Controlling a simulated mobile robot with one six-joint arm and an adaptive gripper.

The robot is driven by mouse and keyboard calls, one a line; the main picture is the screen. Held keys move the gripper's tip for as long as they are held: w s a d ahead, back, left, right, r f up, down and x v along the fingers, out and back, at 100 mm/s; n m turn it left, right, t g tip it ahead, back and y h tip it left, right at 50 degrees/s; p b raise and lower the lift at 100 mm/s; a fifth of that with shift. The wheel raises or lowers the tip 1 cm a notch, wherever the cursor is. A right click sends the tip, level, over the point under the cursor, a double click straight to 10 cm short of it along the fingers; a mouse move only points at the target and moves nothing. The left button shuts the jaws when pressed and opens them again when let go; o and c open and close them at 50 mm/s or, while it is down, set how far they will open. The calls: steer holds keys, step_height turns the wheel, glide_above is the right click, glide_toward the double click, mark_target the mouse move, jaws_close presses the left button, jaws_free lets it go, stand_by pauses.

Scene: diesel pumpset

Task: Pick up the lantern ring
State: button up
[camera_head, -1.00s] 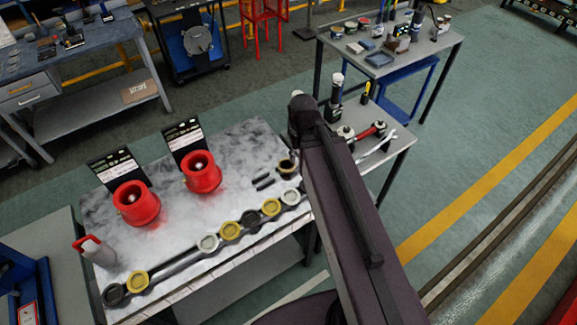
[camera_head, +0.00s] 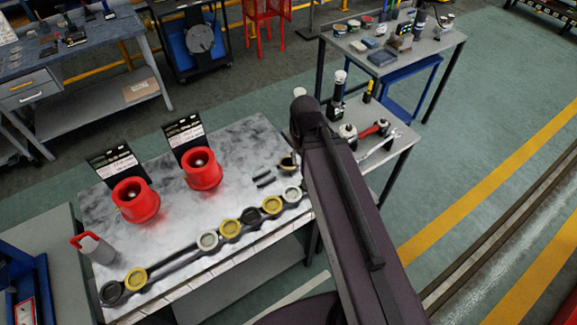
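A row of rings lies in a dark holder along the front of the marble-patterned bench. It has a black ring (camera_head: 112,293) and a brass ring (camera_head: 135,279) at the left end. To the right are a silver ring (camera_head: 208,240), a brass ring (camera_head: 230,228), a black ring (camera_head: 251,216), another brass ring (camera_head: 272,205) and a silver ring (camera_head: 293,193). I cannot tell which is the lantern ring. My arm crosses the right of the view, over the bench's right end. My gripper does not show.
Two red cylinders (camera_head: 135,199) (camera_head: 202,168) stand on the bench (camera_head: 240,150) with black sign cards behind them. A grey bottle with a red handle (camera_head: 93,248) stands at the left. A dark cup (camera_head: 287,162) sits beside my arm. A tool table (camera_head: 400,148) adjoins at right.

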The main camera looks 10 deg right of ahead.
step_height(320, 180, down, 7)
steer(key=b, duration=0.6)
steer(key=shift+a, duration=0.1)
